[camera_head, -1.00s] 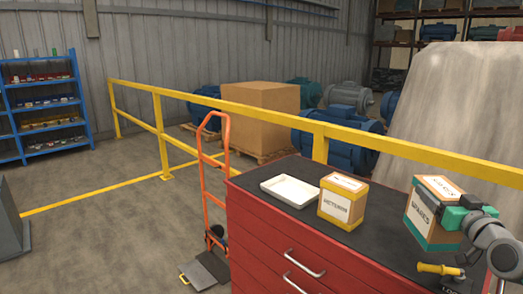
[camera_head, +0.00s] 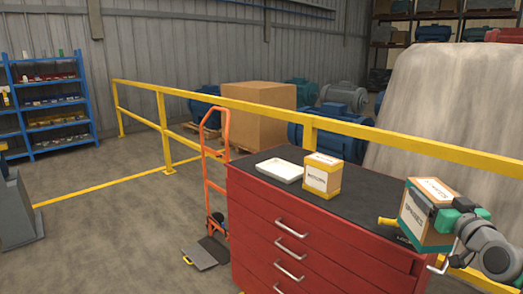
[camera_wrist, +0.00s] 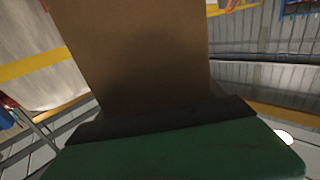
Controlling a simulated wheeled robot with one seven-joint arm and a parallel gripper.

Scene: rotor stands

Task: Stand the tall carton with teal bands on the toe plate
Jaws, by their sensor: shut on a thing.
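The tall carton with teal bands (camera_head: 414,208) is at the right in the head view, in my gripper (camera_head: 453,214). The gripper's green fingers are shut on it. The carton is nearly upright, by the right end of the red cabinet; its lower end looks clear of the top. In the wrist view the carton's plain brown side (camera_wrist: 140,55) fills the middle, above a dark strip and a green surface. The toe plate (camera_head: 207,254) is a grey plate low on the floor, at the foot of an orange hand truck (camera_head: 227,150), and is bare.
The red drawer cabinet (camera_head: 330,232) stands between the carton and the hand truck. On its dark top are a white tray (camera_head: 279,170), a yellow-banded carton (camera_head: 321,175) and a yellow-handled tool (camera_head: 388,222). A yellow railing (camera_head: 270,115) runs behind. Floor left of the truck is clear.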

